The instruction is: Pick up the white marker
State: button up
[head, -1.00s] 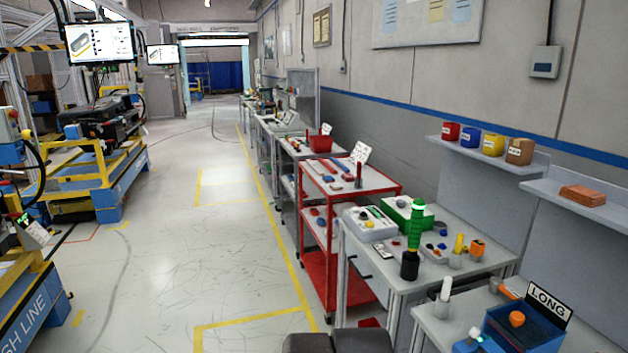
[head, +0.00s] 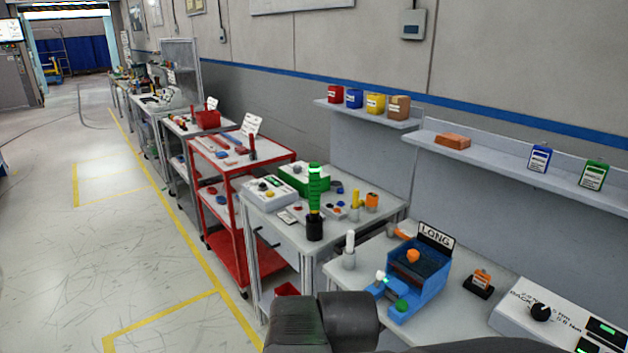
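A white upright stick (head: 350,241), which looks like the white marker, stands in a small grey holder (head: 348,260) at the front left of the nearest grey table (head: 373,271). It is small in the head view, so its details cannot be made out. Dark links of my own arm show at the bottom middle, in front of the table's near edge. My gripper is not in view, so I cannot see its fingers or anything in them.
A blue bin (head: 418,268) with a LONG sign (head: 436,235) stands right of the white stick. A green-and-black stack light (head: 314,202) stands on the table behind. A red cart (head: 224,193) is farther left. Clear floor (head: 95,270) lies to the left.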

aim_at(351, 234)
jog(key=z, duration=0.4)
jog(key=i+j+z, duration=0.1)
jog(key=j+z, duration=1.25)
jog(key=i+j, duration=0.05)
